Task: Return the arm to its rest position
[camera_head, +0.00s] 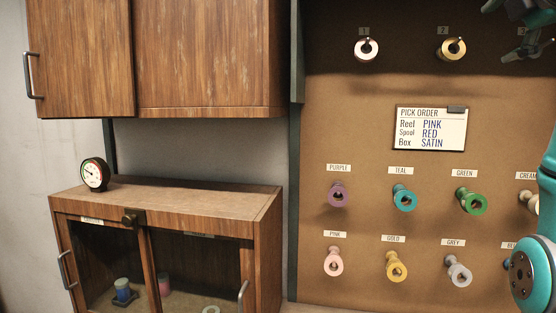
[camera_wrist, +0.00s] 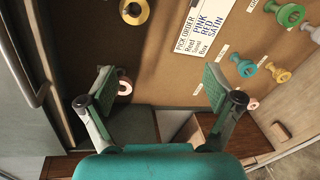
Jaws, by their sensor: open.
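My gripper (camera_wrist: 160,88) is open and empty in the wrist view, its two fingers wide apart with the pegboard behind them. In the head view, part of my gripper (camera_head: 518,38) shows dark at the top right corner, in front of the upper pegboard. My teal arm (camera_head: 535,265) shows along the right edge. A pale ring-shaped reel (camera_wrist: 125,87) shows just beside the left finger in the wrist view; whether they touch I cannot tell. No marker of a rest position shows.
The pegboard holds a pale reel (camera_head: 367,49) at 1, a gold reel (camera_head: 452,48) at 2, several coloured spools, including pink (camera_head: 334,262), and the order card (camera_head: 430,128). A wooden cabinet (camera_head: 170,205) with a dial (camera_head: 95,174) stands left, under wall cupboards (camera_head: 195,55).

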